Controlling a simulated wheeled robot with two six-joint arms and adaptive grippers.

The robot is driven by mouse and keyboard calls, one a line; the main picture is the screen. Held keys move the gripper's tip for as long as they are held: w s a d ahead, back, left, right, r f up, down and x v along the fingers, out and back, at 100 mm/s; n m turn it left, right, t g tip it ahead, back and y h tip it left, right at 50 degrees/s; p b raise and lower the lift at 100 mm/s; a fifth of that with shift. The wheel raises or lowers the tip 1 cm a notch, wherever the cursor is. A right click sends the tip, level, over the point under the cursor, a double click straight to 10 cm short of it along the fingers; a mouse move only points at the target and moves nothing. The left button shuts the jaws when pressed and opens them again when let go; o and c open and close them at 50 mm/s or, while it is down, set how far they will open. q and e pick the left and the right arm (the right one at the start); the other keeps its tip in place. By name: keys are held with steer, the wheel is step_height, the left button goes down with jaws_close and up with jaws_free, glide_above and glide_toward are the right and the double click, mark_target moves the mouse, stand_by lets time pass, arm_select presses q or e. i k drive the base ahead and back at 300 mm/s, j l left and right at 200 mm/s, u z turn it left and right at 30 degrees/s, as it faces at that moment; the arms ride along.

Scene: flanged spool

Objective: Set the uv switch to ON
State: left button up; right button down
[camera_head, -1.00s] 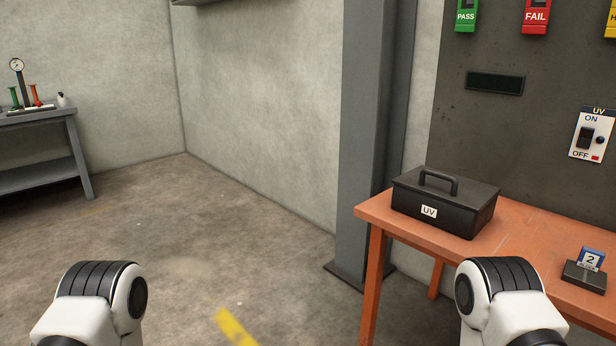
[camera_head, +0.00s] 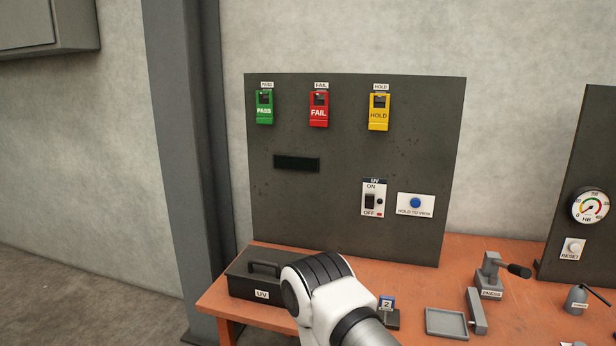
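The UV switch (camera_head: 370,201) is a black rocker on a white plate, mounted on the dark panel. ON is printed above the rocker and OFF below it, with a small red mark beside OFF. The rocker's exact tilt is too small to tell. One of my white arm joints stands in front of the bench, below the switch and apart from it. Neither gripper shows in the view.
On the orange bench (camera_head: 470,250) stand a black UV box (camera_head: 250,284), a grey tray (camera_head: 446,323) and a lever fixture (camera_head: 490,275).

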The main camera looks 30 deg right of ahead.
mark_target(370, 199)
steer(key=z, duration=1.35)
steer(key=i+j+u, duration=0.15)
steer(key=i+j, duration=0.05)
steer(key=j, duration=0.1)
